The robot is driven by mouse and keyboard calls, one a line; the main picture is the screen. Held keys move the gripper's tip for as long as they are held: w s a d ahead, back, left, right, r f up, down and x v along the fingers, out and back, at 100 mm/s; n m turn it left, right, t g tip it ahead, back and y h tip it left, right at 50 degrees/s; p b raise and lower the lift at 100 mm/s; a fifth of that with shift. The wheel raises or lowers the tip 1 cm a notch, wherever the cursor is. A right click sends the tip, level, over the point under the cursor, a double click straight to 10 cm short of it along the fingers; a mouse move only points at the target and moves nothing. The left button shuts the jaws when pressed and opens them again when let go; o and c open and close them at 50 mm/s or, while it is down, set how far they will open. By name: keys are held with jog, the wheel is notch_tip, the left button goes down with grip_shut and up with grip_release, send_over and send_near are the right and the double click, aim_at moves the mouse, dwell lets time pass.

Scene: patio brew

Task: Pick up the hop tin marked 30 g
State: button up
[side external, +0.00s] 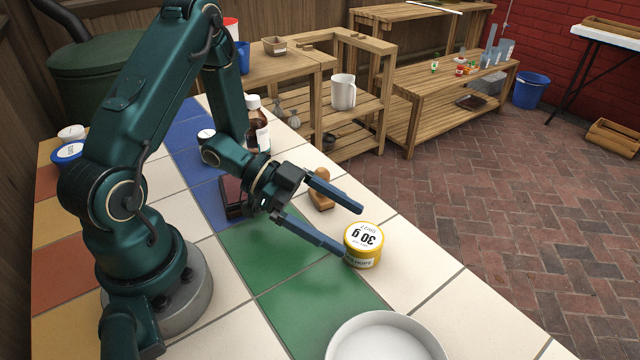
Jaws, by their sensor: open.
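The hop tin marked 30 g (363,246) is a short yellow tin with a white label on its lid. It stands upright on the tiled table top. My gripper (352,230) is open, with its two long dark blue fingers spread and pointing right. The tips are close to the tin, one by its left side and one above it in the picture. I cannot tell whether a finger touches it. The gripper holds nothing.
A white bowl (388,345) stands at the front edge of the picture. A wooden stamp-like piece (321,197) and a dark box (231,198) lie behind the gripper. A brown bottle (257,125) stands farther back. White tiles (450,285) right of the tin are clear.

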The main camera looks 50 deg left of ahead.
aim_at(366, 236)
jog(key=shift+x, duration=2.4)
jog(key=shift+c, duration=0.3)
jog(key=c, duration=1.2)
jog(key=shift+r, duration=0.15)
